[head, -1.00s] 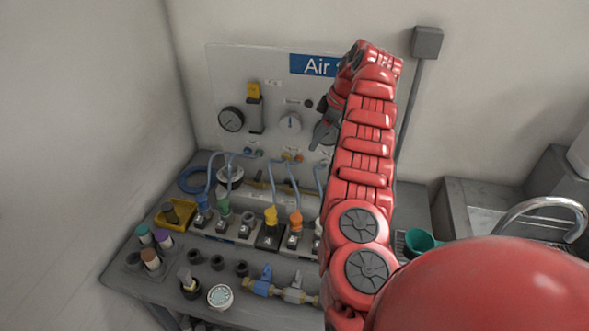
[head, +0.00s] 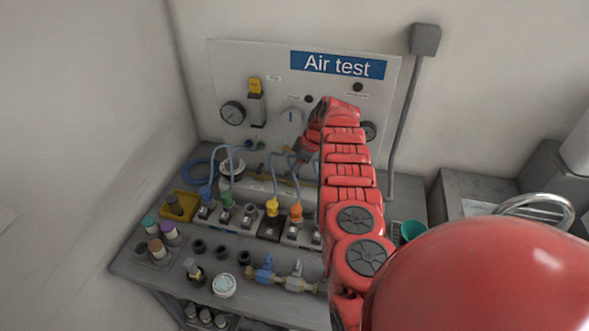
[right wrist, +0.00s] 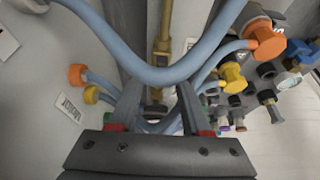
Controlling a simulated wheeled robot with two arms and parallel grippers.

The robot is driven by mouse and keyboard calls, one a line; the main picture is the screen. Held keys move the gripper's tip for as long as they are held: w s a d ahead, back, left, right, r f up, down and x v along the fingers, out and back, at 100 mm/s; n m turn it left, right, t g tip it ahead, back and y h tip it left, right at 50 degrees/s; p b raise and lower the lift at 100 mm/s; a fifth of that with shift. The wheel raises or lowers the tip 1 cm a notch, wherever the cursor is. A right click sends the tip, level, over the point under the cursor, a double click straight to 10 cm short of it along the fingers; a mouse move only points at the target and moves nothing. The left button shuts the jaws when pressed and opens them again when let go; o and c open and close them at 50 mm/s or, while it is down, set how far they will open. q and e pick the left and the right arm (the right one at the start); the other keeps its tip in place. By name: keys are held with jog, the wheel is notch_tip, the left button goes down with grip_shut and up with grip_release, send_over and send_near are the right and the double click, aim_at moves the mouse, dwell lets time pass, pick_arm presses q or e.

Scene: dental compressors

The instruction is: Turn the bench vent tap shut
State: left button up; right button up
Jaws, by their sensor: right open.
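My right gripper (right wrist: 158,92) is open, its two dark fingers apart and pointing down among the blue hoses at the back of the bench. A brass pipe with a fitting (right wrist: 162,45) shows between and beyond the fingers in the right wrist view; they are not closed on it. I cannot tell for sure whether this is the bench vent tap. In the head view, the right gripper (head: 300,156) is partly hidden by my red arm, in front of the panel's lower part. My left gripper is not in view.
Blue hoses (right wrist: 165,74) loop close around the fingers. Orange (head: 296,210) and yellow (head: 272,206) connectors stand on the bench. A blue-handled brass valve (head: 264,272) lies at the front. The "Air test" panel (head: 225,65) stands behind; a green cup (head: 412,231) is at right.

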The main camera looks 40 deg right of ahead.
grip_shut()
dwell(0.4)
